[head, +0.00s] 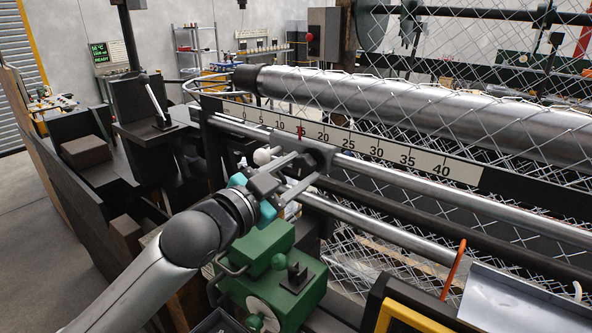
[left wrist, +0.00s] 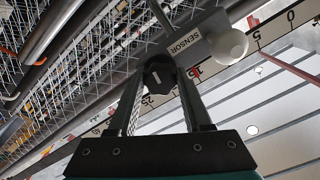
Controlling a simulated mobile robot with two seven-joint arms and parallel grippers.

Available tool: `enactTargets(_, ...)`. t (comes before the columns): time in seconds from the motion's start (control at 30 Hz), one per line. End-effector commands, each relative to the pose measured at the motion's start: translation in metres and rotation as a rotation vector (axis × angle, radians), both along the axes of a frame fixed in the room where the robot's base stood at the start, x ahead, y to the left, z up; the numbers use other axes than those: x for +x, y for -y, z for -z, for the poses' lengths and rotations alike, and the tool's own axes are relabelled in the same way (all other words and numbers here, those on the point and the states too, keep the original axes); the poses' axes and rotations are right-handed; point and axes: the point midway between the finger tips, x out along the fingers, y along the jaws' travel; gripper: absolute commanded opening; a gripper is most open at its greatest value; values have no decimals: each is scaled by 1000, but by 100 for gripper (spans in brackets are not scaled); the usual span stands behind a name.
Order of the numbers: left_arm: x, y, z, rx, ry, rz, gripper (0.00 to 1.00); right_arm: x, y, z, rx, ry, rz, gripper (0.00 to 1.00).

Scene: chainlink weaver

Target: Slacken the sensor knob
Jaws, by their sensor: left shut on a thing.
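The sensor block, a grey clamp labelled SENSOR (left wrist: 186,40), has a rounded white head (left wrist: 228,46). In the head view the block (head: 318,154) sits on the upper steel rail below the scale, near the 15 to 20 marks, with its white head (head: 263,155) to the left. My left gripper (head: 303,172) reaches it from the front. In the left wrist view its two fingers are shut on the black sensor knob (left wrist: 158,74), one on each side. The fingers hide the knob in the head view. My right gripper is in neither view.
The numbered scale (head: 350,140) runs just behind the rail (head: 440,185), with chain-link mesh and a large steel roller (head: 420,105) beyond. A green machine housing (head: 275,272) stands below my left arm. A metal tray (head: 520,300) lies at the lower right.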

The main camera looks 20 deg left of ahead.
Motion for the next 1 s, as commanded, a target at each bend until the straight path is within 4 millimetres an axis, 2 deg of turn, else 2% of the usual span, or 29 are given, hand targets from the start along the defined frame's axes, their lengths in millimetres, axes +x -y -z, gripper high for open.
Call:
enactTargets(0.5, -1, 2, 1, -432, -156, 1, 0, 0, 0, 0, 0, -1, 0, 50)
enactTargets(1.0, -1, 3, 1, -621, -227, 1, 0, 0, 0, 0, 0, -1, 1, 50)
